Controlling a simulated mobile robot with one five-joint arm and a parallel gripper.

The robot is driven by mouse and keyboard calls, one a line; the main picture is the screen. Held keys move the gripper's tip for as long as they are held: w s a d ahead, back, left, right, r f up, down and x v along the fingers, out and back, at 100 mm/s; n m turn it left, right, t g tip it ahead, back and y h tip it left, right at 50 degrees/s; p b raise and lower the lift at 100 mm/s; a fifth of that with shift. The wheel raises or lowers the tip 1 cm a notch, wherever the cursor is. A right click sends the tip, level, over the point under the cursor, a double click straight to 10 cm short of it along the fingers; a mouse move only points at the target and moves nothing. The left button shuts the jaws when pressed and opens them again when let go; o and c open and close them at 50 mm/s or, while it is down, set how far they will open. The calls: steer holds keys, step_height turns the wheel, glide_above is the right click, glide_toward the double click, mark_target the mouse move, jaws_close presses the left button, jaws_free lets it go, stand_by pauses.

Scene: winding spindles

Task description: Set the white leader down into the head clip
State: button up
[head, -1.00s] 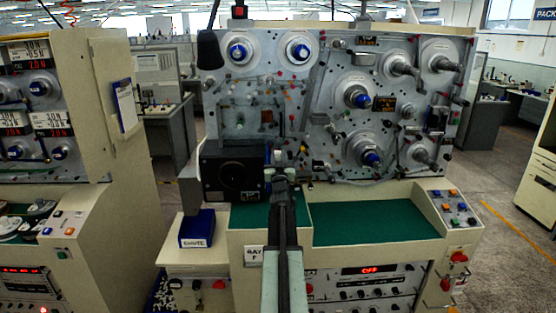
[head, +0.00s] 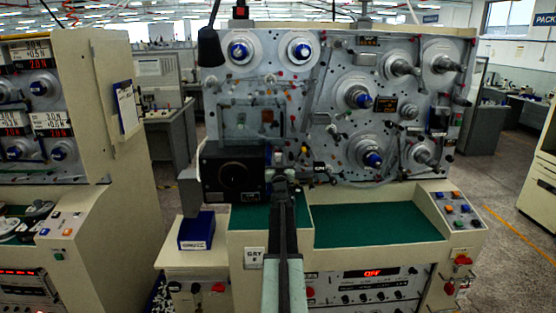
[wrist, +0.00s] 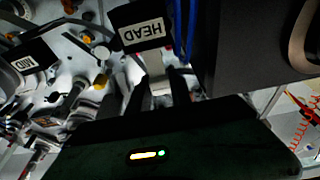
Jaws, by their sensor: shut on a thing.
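In the wrist view, my gripper (wrist: 160,92) has two dark fingers closed on the white leader (wrist: 160,72), a pale strip between them. The leader runs up toward a black block with an upside-down HEAD label, the head clip (wrist: 140,16). The leader's far end passes close to or behind the clip, and I cannot tell whether it is seated. In the head view, my gripper (head: 282,174) is at the machine front, just right of a black box with a round dial. The leader is too small to make out there.
The black dial box (head: 232,174) stands close left of my gripper. A second black block labelled MID (wrist: 30,62) shows in the wrist view. Spindles, including one with a blue hub (head: 358,97), stick out of the panel. The green ledge (head: 370,224) is clear.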

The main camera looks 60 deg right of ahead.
steer(key=o, duration=1.1)
steer(key=shift+c, duration=0.2)
steer(key=shift+a, duration=0.15)
steer(key=b+v, duration=0.2)
steer(key=v, duration=0.5)
steer(key=shift+s+a, duration=0.2)
steer(key=shift+f, duration=0.1)
